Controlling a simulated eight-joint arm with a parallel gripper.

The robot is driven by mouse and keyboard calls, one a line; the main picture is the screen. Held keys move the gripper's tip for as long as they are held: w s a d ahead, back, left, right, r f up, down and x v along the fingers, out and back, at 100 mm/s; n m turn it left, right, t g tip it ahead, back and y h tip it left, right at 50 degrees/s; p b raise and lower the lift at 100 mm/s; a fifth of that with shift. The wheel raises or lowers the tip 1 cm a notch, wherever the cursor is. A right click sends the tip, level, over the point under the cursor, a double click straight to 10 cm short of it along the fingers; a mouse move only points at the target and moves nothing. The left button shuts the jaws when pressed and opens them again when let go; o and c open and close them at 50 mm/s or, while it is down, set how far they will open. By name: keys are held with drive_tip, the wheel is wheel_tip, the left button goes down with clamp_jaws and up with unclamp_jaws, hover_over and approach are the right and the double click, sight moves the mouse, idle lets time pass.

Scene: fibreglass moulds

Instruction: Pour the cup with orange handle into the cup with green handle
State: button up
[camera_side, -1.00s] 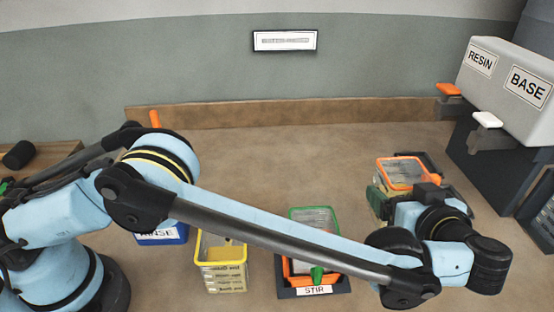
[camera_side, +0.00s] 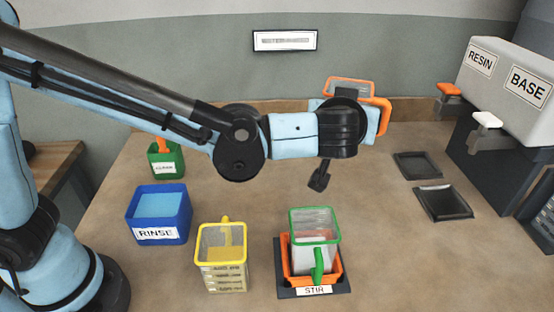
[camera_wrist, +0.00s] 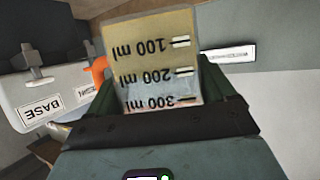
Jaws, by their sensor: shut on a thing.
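The cup with the orange handle (camera_side: 349,87) is held up off the table, partly hidden behind my wrist in the side view. The cup with the green handle (camera_side: 314,222) stands upright in the orange holder (camera_side: 287,266) of the STIR station, below and left of the held cup. Its green handle (camera_side: 318,265) faces the front.
A yellow cup (camera_side: 222,262) stands left of the STIR station, with a blue RINSE tub (camera_side: 158,215) and green container (camera_side: 166,162) farther left. Two empty black trays (camera_side: 443,203) lie at right, near the RESIN and BASE dispensers (camera_side: 510,85).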

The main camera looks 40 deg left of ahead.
drive_tip(key=s+a+f+m+t+h, duration=0.1)
drive_tip(key=s+a+f+m+h, duration=0.15)
drive_tip(key=s+a, duration=0.35)
drive_tip(key=s+a+f+m+h, duration=0.1)
drive_tip(key=s+a+m+h, duration=0.15)
drive_tip(key=s+a, duration=0.35)
drive_tip(key=w+d+f+m+g+h, duration=0.25)
drive_tip(key=d+m+g+h, duration=0.25)
drive_tip(key=d+m+h, duration=0.6)
drive_tip(key=s+d+m+g+h, duration=0.2)
drive_tip(key=s+d+g, duration=0.3)
drive_tip(key=s, duration=0.3)
drive_tip(key=shift+s+d+r+m+h, duration=0.2)
drive_tip(key=shift+s+m+h, duration=0.1)
drive_tip(key=shift+m, duration=0.5)
